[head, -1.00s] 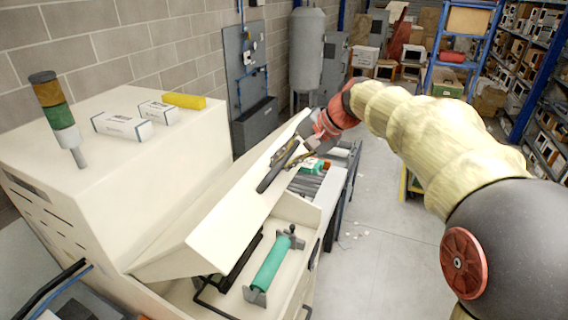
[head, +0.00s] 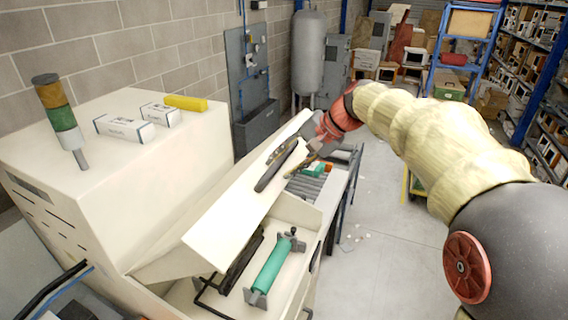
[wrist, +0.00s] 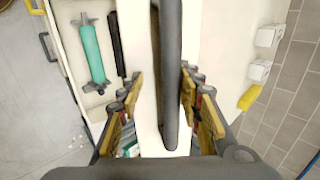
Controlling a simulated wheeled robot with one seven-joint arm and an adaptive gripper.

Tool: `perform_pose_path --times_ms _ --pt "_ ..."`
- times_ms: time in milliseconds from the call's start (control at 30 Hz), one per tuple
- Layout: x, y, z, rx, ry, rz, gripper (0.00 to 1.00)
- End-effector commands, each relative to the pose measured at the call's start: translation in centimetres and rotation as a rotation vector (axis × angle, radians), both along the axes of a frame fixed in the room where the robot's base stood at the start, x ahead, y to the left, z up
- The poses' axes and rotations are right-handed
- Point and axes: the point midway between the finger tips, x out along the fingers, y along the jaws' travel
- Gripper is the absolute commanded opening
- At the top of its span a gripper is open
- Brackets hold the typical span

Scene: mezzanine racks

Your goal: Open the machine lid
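The machine lid (head: 222,216) is a long cream panel, tilted up over the front bay of the cream machine. A gap under it shows the inside. A dark bar handle (head: 275,166) runs along the lid's face; it also shows in the wrist view (wrist: 170,75). My gripper (head: 308,158) is at the far end of the lid, just right of the handle. In the wrist view my gripper (wrist: 161,78) is open, its yellow-padded fingers on either side of the handle with gaps. I cannot tell the depth between fingers and bar.
A green roller (head: 269,266) lies in the bay below the lid. A signal tower (head: 60,115), white boxes (head: 124,127) and a yellow block (head: 185,102) stand on the machine top. A roller conveyor (head: 308,187) is beyond.

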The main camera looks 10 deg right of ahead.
Motion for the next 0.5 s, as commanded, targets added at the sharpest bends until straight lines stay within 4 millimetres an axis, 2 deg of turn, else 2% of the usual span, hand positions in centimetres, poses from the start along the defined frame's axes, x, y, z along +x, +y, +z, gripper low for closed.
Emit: perform_pose_path --times_ms 167,500 --pt "-0.7 -1.2 1.6 -0.001 -0.004 -0.002 0.34" --pt "-3.3 -4.8 6.7 -0.001 -0.004 -0.003 0.34"
